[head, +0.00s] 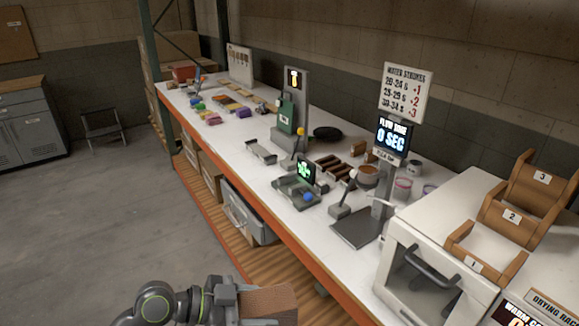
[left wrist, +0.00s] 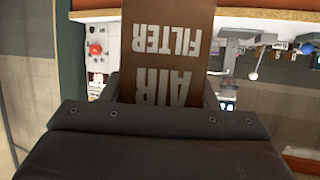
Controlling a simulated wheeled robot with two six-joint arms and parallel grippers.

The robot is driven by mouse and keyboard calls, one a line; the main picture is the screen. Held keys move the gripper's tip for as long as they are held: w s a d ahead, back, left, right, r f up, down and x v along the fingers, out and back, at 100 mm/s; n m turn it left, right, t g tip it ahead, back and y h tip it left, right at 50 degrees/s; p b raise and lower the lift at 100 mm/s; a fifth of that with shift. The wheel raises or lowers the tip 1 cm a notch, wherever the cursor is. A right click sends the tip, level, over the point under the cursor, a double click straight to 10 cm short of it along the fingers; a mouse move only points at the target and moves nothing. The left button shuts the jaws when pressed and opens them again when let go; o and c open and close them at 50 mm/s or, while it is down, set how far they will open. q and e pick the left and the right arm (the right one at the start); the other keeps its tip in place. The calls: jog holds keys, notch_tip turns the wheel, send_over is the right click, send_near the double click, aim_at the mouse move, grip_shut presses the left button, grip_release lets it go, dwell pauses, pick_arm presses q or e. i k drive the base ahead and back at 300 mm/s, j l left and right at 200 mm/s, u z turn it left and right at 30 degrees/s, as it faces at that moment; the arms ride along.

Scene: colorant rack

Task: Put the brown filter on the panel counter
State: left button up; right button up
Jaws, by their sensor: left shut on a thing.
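My left gripper (head: 238,300) comes in at the bottom of the head view and is shut on the brown filter (head: 270,303). The filter is held in the air in front of the workbench, beyond its orange front edge. In the left wrist view the brown filter (left wrist: 168,45) shows a flat face with white "AIR FILTER" lettering, upside down in the picture. The dark gripper body covers its near end. I cannot tell which surface is the panel counter; a long white-topped workbench (head: 232,142) runs across the head view. My right gripper is not in view.
A white cabinet with a dark handle (head: 432,268) and numbered wooden bins (head: 512,215) stand at the right. A scale stand (head: 358,228) and a small green-screen device (head: 300,182) occupy the bench middle. Open floor (head: 110,220) lies left of the bench.

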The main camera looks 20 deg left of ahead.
aim_at(240, 133)
jog(key=i+j+z, duration=0.2)
jog(key=i+j, duration=0.2)
jog(key=j, duration=0.25)
jog(key=i+j+z, duration=0.1)
jog(key=j, duration=0.25)
jog(key=i+j, duration=0.25)
jog(key=i+j+z, duration=0.15)
jog(key=j, duration=0.3)
jog(key=i+j, duration=0.15)
jog(key=j, duration=0.2)
jog(key=i+j, duration=0.15)
jog(key=j, duration=0.25)
jog(key=i+j, duration=0.2)
jog(key=j, duration=0.15)
jog(key=i+j, duration=0.15)
jog(key=j, duration=0.25)
jog(key=i+j, duration=0.15)
jog(key=j, duration=0.2)
jog(key=i+j, duration=0.15)
jog(key=j, duration=0.25)
jog(key=z, duration=0.05)
